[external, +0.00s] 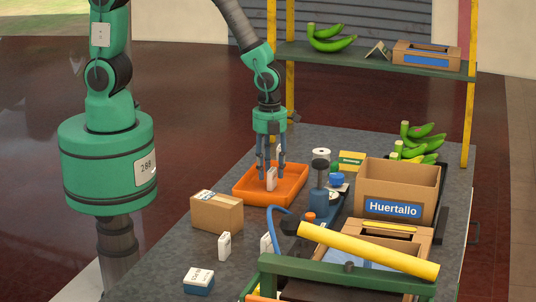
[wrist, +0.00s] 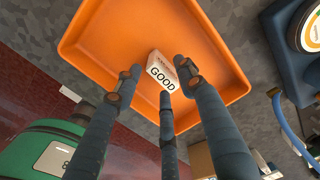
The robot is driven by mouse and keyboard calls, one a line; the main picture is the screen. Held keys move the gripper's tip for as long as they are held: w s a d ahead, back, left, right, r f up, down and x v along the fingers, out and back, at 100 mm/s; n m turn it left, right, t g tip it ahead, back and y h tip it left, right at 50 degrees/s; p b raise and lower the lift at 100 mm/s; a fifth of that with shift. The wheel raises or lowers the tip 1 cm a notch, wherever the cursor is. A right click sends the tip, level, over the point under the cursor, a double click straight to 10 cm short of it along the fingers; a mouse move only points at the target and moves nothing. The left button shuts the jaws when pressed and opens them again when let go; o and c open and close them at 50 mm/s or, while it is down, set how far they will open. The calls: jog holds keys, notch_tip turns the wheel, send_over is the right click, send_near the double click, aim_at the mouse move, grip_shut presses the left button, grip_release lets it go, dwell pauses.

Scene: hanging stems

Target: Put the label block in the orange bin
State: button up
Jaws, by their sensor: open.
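The orange bin (external: 246,197) is a shallow tray on the grey table, and it fills the upper middle of the wrist view (wrist: 85,45). A white label block (external: 271,180) is at the bin, among my fingertips; in the wrist view the block (wrist: 161,72) reads "GOOD". My gripper (external: 268,173) points down over the bin with its three fingers apart. In the wrist view the fingertips (wrist: 160,80) surround the block without closing on it. I cannot tell whether the block's hidden base rests on the bin floor.
A cardboard box (external: 217,213) stands in front of the bin. White blocks (external: 224,245) and a blue-and-white box (external: 199,281) sit nearer the front. A blue device (external: 319,201) and the Huertallo crate (external: 398,189) stand right of the bin. A shelf (external: 370,60) rises behind.

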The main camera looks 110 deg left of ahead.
notch_tip(320, 180, up, 11)
jog(key=p, duration=0.1)
jog(key=shift+f, duration=0.15)
dwell(0.8)
notch_tip(320, 180, up, 20)
jog(key=n+t, duration=0.3)
jog(key=n, duration=0.5)
send_over(270, 169)
jog(key=s+d, duration=0.2)
jog(key=s, duration=0.6)
jog(key=s+r+n+t, duration=0.1)
jog(key=s+r+n, duration=0.4)
jog(key=s, duration=0.3)
jog(key=s+r+n+t, duration=0.1)
jog(key=s+r+n, duration=0.4)
jog(key=s, duration=0.3)
jog(key=shift+s+d+r+t, duration=0.3)
jog(key=shift+s+d+r, duration=0.05)
jog(key=shift+d, duration=0.1)
